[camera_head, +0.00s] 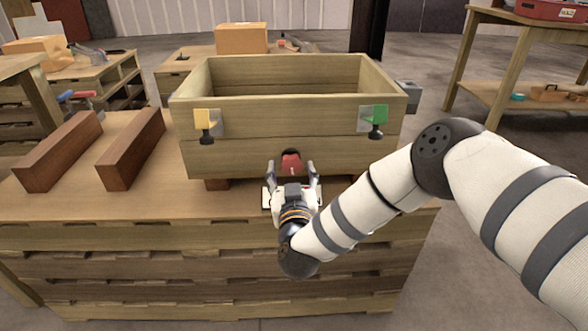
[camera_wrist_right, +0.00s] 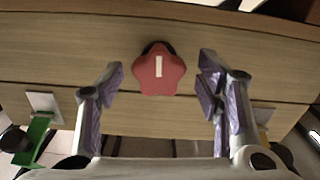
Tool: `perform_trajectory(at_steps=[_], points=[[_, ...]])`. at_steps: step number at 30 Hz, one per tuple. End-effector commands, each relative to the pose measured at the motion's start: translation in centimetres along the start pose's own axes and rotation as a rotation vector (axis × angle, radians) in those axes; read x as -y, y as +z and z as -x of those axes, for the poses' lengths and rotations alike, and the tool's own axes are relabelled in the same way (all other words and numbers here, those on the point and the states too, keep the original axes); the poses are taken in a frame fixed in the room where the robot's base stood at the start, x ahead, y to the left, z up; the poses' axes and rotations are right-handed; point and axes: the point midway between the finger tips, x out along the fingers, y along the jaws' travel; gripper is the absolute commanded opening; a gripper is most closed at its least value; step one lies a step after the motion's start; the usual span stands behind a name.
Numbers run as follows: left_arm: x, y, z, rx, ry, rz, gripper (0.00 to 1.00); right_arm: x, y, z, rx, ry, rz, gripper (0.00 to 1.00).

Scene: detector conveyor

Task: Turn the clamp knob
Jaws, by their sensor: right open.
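The clamp knob (camera_head: 291,163) is red and lobed, on the lower front face of a wooden box (camera_head: 350,107). In the right wrist view the knob (camera_wrist_right: 159,70) shows a pale upright bar on its face. My right gripper (camera_head: 291,170) points at the box front with its fingers apart. In the wrist view the open fingers of the right gripper (camera_wrist_right: 160,85) stand to either side of the knob, with visible gaps. They do not appear to touch it. My left gripper is not in view.
The box stands on a wooden table (camera_head: 75,200). A yellow latch (camera_head: 207,117) and a green latch (camera_head: 377,115) sit on its front. Two brown wooden blocks (camera_head: 58,151) (camera_head: 132,147) lie to the left. The table front before the box is partly clear.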

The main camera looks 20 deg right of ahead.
Motion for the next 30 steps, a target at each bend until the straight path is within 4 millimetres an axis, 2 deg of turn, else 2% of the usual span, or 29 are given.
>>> perform_trajectory(at_steps=[3, 6, 14, 18, 20, 21, 30], points=[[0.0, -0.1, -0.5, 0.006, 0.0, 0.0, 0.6, 0.0, 0.2, -1.8, 0.001, 0.002, -0.001, 0.6], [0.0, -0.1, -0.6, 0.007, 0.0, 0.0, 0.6, -0.1, 0.2, -2.6, 0.002, 0.001, 0.0, 0.6], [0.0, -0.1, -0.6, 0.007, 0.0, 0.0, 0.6, -0.1, 0.0, -2.8, 0.001, 0.001, -0.001, 0.6], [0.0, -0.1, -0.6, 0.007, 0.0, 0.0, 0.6, -0.1, 0.0, -2.8, 0.001, 0.001, -0.001, 0.28], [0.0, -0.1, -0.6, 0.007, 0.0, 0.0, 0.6, -0.1, 0.0, -2.8, 0.001, 0.001, -0.001, 0.14], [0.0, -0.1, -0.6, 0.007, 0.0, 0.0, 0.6, -0.1, 0.0, -2.8, 0.001, 0.001, -0.001, 0.11], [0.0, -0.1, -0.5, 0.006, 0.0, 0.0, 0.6, 0.0, 0.0, -2.7, 0.001, 0.001, -0.029, 0.11]])
